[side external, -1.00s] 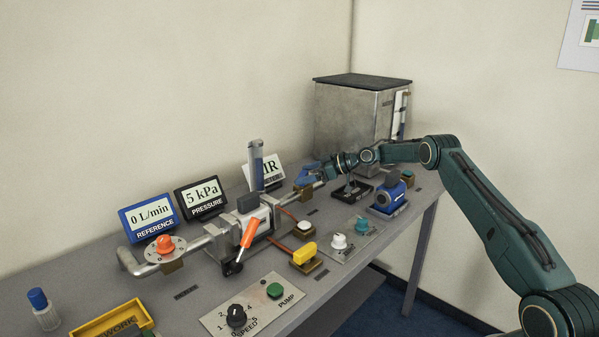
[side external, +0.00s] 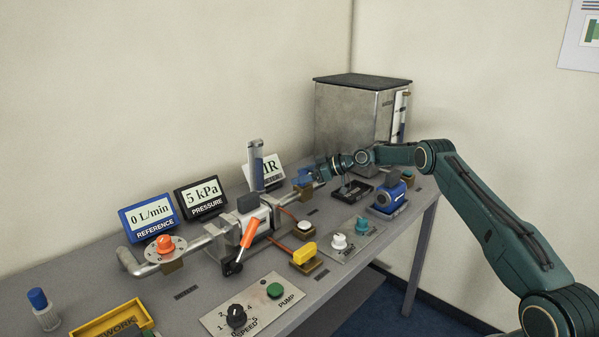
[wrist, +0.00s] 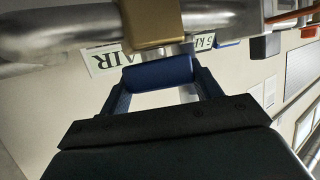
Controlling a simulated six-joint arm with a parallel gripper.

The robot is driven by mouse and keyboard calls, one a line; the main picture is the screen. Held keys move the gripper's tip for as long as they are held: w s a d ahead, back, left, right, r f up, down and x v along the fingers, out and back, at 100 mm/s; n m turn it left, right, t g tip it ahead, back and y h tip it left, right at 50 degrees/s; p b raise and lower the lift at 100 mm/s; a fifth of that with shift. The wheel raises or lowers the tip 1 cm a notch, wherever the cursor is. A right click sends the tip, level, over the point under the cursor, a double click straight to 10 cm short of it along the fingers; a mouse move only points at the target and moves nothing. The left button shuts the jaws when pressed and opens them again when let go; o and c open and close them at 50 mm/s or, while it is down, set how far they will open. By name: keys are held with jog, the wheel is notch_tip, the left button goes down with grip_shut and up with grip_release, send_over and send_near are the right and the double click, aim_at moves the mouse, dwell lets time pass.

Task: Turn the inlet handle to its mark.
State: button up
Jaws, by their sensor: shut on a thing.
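The blue inlet handle (wrist: 158,73) sits on a brass-coloured valve body (wrist: 152,22) on the metal pipe in the wrist view. My gripper (wrist: 160,80) is shut on it, with one dark finger on each side of the blue grip. In the side view the blue handle (side external: 302,180) is small, at the right end of the pipe line, and my gripper (side external: 318,174) reaches it from the right. The fingers partly cover the handle there. I cannot make out the handle's mark in either view.
A clear upright tube (side external: 256,165) stands left of the handle, before the AIR display (side external: 272,168). A steel tank (side external: 350,125) stands behind my wrist. A black stand (side external: 354,192) and blue pump (side external: 388,198) lie close below my forearm. An orange lever (side external: 248,234) is farther left.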

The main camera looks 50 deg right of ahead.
jog(key=shift+a+m+t+h, duration=0.1)
jog(key=shift+m+t+h, duration=0.5)
jog(key=shift+m+h, duration=1.2)
jog(key=shift+h, duration=0.1)
jog(key=shift+m+t+h, duration=0.3)
jog(key=shift+m+h, duration=0.7)
jog(key=shift+h, duration=0.2)
jog(key=shift+m+h, duration=0.3)
jog(key=o, duration=1)
jog(key=shift+s+r, duration=0.1)
jog(key=shift+v, duration=6.8)
